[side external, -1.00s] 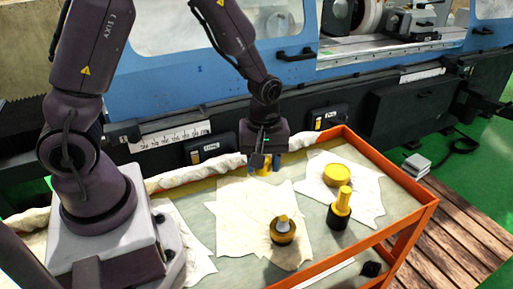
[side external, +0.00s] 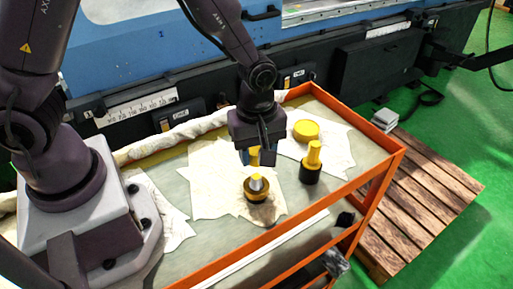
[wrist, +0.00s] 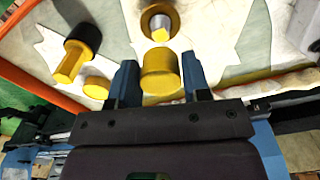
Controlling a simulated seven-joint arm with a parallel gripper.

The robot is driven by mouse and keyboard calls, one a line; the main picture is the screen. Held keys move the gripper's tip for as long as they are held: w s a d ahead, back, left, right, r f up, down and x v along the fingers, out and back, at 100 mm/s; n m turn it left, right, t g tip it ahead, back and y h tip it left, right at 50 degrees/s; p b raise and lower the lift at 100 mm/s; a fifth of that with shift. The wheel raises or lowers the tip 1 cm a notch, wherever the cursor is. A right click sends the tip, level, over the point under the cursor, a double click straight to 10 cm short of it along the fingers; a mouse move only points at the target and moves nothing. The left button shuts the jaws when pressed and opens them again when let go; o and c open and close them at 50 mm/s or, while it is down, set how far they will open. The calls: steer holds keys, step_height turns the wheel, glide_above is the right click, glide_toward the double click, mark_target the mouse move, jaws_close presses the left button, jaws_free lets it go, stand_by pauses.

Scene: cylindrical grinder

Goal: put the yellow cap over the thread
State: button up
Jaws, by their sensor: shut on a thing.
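My gripper (side external: 259,157) points down over the cart and is shut on the yellow cap (wrist: 161,72). The cap sits between the two blue-grey fingers in the wrist view; in the side view only a little of it (side external: 254,160) shows. The part with the thread (side external: 257,188) stands upright on a pale cloth, a dark and yellow round base with a silver stud and yellow tip. In the wrist view the stud (wrist: 160,24) is just beyond the held cap. The cap is apart from the stud, behind and above it in the side view.
A black and yellow stepped part (side external: 311,165) stands to the right, with a flat yellow round piece (side external: 306,130) behind it. The cart (side external: 350,183) has a raised orange rim. A rolled cloth (side external: 190,137) lies along its back edge, before the blue machine.

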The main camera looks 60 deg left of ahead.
mark_target(257, 177)
steer(key=shift+f, duration=3.3)
steer(key=o, duration=1)
step_height(257, 177, up, 13)
steer(key=shift+f, duration=0.1)
